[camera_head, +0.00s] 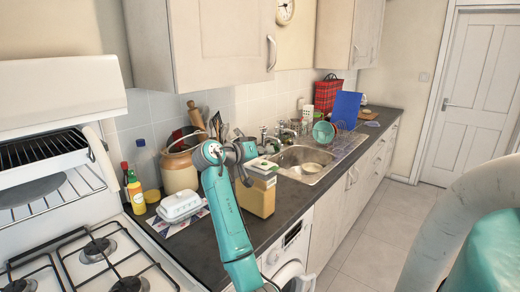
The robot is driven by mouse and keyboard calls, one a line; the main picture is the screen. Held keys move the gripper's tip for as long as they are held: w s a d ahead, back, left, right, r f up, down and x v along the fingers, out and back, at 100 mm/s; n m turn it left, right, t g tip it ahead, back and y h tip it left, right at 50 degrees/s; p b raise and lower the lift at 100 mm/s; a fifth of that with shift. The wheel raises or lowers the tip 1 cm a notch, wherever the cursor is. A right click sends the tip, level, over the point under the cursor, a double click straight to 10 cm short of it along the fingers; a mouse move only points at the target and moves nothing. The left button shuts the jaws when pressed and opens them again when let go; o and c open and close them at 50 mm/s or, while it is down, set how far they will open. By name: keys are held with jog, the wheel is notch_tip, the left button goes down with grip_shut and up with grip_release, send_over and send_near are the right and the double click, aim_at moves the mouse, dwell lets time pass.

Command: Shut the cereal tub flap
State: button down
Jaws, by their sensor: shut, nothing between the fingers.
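The cereal tub (259,197) stands upright on the dark counter, left of the sink. It is see-through with tan contents and has a pale lid with a green patch (264,165). I cannot tell from this view whether its flap is up or down. My gripper (245,182) is small and dark, pointing down at the tub's upper left side. It is shut and empty. I cannot tell whether it touches the tub. My teal forearm rises in front of the counter, left of the tub.
A white butter dish (180,206) sits to the left, near bottles (136,193). A large crock (179,170) with utensils stands behind my arm. The sink (304,163) and dish rack (345,145) lie to the right. The stove (95,255) is at lower left. Floor at right is clear.

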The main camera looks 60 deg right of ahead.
aim_at(267, 166)
jog(key=shift+s+a+f+m+t, duration=0.1)
jog(key=shift+s+f+m+t, duration=0.3)
jog(key=shift+f+m, duration=0.4)
jog(key=shift+s+a+f+m+t, duration=0.2)
jog(key=shift+s+f+m, duration=0.3)
jog(key=shift+f+m, duration=0.2)
jog(key=shift+s+a+f+m+t, duration=0.1)
jog(key=shift+s+f+m+t, duration=0.3)
jog(key=shift+f+m, duration=0.4)
jog(key=shift+f, duration=0.15)
